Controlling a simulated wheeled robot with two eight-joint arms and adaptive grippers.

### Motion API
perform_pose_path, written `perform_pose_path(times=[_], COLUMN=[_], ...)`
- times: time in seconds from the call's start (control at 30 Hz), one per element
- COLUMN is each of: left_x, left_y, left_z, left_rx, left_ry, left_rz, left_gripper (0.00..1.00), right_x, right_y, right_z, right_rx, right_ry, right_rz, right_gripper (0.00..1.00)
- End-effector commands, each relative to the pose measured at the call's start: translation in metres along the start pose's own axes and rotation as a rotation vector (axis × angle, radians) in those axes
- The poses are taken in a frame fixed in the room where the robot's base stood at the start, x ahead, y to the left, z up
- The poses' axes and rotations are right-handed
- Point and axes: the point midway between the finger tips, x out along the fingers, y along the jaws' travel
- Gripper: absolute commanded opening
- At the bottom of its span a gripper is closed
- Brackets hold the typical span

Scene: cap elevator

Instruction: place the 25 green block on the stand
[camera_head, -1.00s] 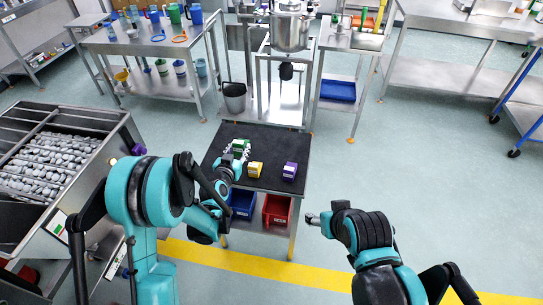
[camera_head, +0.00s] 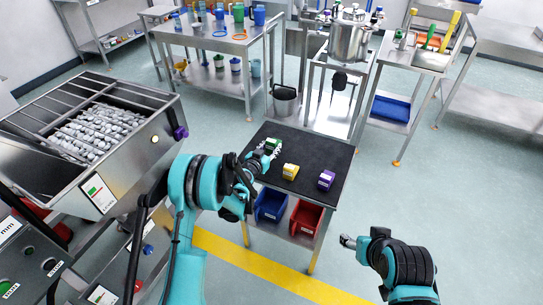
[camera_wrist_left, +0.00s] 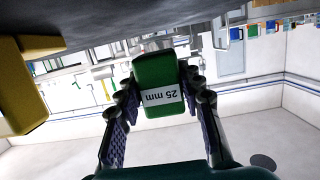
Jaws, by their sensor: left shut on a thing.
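The green block (camera_head: 273,146), labelled "25 mm" in the left wrist view (camera_wrist_left: 158,84), is at the back left of a black-topped table (camera_head: 308,148). My left gripper (camera_wrist_left: 157,92) is shut on it, with a finger on each side. I cannot tell whether the block touches the table top. A yellow block (camera_head: 290,171) and a purple block (camera_head: 326,180) sit nearer on the same top. The yellow block (camera_wrist_left: 20,85) also shows at the left wrist view's edge. My right gripper (camera_head: 347,241) hangs over the floor, apart from the table; its fingers are too small to read.
A blue bin (camera_head: 270,205) and a red bin (camera_head: 306,218) stand under the table top. A metal machine (camera_head: 130,180) full of grey pieces stands at the left. A bench with cups (camera_head: 215,35) and a steel pot (camera_head: 348,42) are behind. The floor at right is clear.

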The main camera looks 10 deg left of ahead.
Motion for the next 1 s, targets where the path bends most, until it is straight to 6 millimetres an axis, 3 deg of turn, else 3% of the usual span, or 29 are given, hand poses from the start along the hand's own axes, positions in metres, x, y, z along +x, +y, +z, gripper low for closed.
perform_pose_path(times=[0.23, 0.6, 0.63, 0.7, 1.0], left_x=[0.009, 0.009, 0.009, 0.009, 0.008], left_y=[0.0, 0.0, 0.0, 0.0, 0.0], left_z=[0.037, 0.038, 0.038, 0.038, 0.037], left_rx=[0.0, 0.0, 0.0, 0.001, 0.0], left_ry=[0.0, 0.0, -0.001, -0.001, -0.001], left_rz=[0.0, 0.0, 0.0, 0.0, 0.0], left_gripper=[0.0, 0.0, 0.42, 0.58, 0.58], right_x=[0.017, 0.015, 0.015, 0.015, 0.015], right_y=[0.0, 0.0, 0.0, 0.0, 0.0], right_z=[0.012, 0.011, 0.011, 0.011, 0.011], right_rx=[0.0, 0.0, 0.0, 0.0, 0.0], right_ry=[0.0, 0.0, 0.0, 0.0, 0.0], right_rz=[0.0, 0.0, 0.0, 0.0, 0.0], right_gripper=[0.61, 0.61, 0.61, 0.61, 0.61])
